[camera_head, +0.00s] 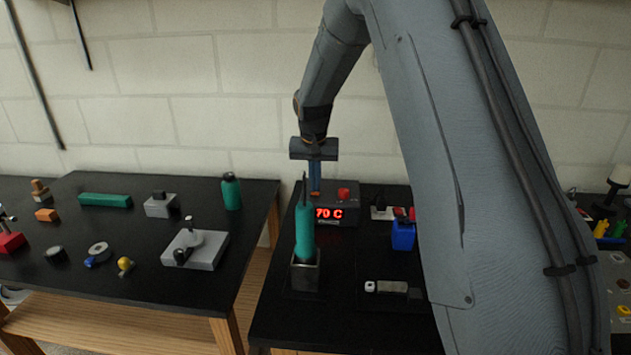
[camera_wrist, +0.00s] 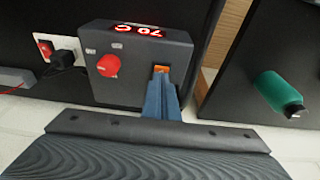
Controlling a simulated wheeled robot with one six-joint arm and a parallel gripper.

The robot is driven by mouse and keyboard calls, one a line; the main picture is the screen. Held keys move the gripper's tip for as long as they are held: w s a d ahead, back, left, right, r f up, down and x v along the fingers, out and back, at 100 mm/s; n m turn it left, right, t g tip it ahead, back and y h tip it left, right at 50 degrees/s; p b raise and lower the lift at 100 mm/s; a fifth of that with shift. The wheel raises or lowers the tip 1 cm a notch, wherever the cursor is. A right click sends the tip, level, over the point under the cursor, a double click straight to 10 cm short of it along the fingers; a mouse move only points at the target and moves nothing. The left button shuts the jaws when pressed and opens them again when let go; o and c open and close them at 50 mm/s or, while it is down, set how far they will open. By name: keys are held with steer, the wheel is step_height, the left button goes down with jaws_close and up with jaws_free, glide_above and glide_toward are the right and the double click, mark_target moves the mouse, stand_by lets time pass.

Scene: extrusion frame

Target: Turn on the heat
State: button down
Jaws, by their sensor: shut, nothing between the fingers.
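The dark heater box (camera_head: 336,222) with a red "70 C" display (camera_head: 328,213) stands at the back of the right table. It has a red knob (camera_head: 343,193) on top; the box (camera_wrist: 135,90) and the red knob (camera_wrist: 108,66) also show in the wrist view. An orange-lit switch (camera_wrist: 161,70) lies on the box beside the knob. My gripper (camera_head: 315,188) points down over the box. In the wrist view its shut blue fingers (camera_wrist: 161,82) are at the switch and partly hide it; I cannot tell if they touch it. The fingers hold nothing.
A tall green bottle-like thing (camera_head: 304,232) stands in a metal holder (camera_head: 304,272) in front of the box. A blue container (camera_head: 403,233) stands to its right. A power strip (camera_wrist: 47,50) with a plug lies beside the box. A gap separates the two tables.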

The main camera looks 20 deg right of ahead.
steer(key=shift+r+p, duration=0.4)
steer(key=shift+r, duration=0.2)
steer(key=b+v, duration=0.1)
steer(key=v, duration=1.1)
steer(key=shift+s+a+r+b, duration=0.2)
steer(key=shift+s+r+b, duration=0.15)
steer(key=shift+s, duration=0.05)
steer(key=shift+w+f+b, duration=0.15)
steer(key=shift+w+b, duration=0.05)
steer(key=shift+b, duration=0.55)
steer(key=w+b, duration=0.1)
steer(key=b, duration=0.4)
steer(key=shift+d, duration=0.25)
steer(key=shift+r, duration=0.25)
